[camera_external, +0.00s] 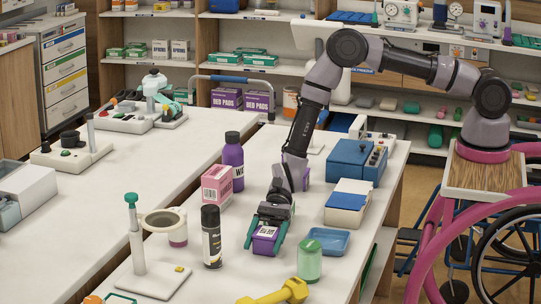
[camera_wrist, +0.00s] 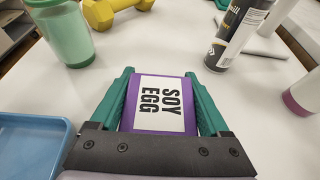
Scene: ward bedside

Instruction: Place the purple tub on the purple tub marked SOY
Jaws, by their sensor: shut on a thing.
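My gripper (camera_external: 266,233) points down over the middle of the white table. Its green fingers are closed on the two sides of a purple tub (camera_external: 265,234). In the wrist view the tub (camera_wrist: 139,116) sits between the fingertips (camera_wrist: 160,105), with a white label reading SOY EGG facing the camera. I cannot tell whether its underside touches the table or something beneath it. A purple shape (camera_external: 305,174) shows partly behind my wrist; its label and full form are hidden. I see no second tub clearly marked SOY.
A blue tray (camera_external: 321,241), green jar (camera_external: 309,262) and yellow dumbbell (camera_external: 275,293) are close on the right and front. A black spray can (camera_external: 212,238), pink box (camera_external: 217,184) and purple bottle (camera_external: 233,160) stand left. A blue-white box (camera_external: 347,203) lies right.

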